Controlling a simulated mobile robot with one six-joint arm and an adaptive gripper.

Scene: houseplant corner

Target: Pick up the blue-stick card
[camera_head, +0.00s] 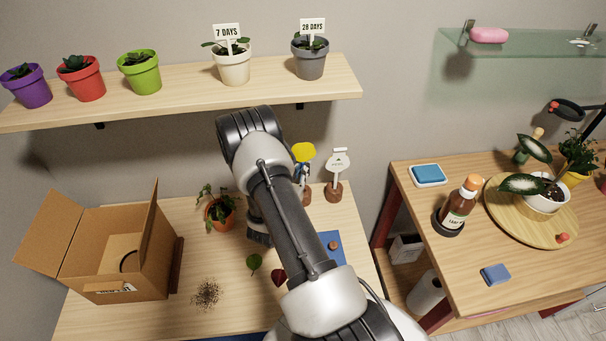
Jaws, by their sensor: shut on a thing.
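A card with a yellow head (304,152) and a blue and white part below it stands just right of my arm, close to its edge. It seems to be the blue-stick card. A round brown base shows low beside the arm below it, and whether the card stands in it I cannot tell. To its right, a white card (338,161) stands upright in a brown round base (333,192). My arm crosses the middle of the view and hides part of the table. My gripper is hidden behind the arm, so its hold does not show.
An open cardboard box (120,255) stands at left on the table. A small potted plant (219,212), loose leaves and a blue mat (330,240) lie near the arm. A shelf with several pots (143,75) hangs above. A second table (450,265) stands at right.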

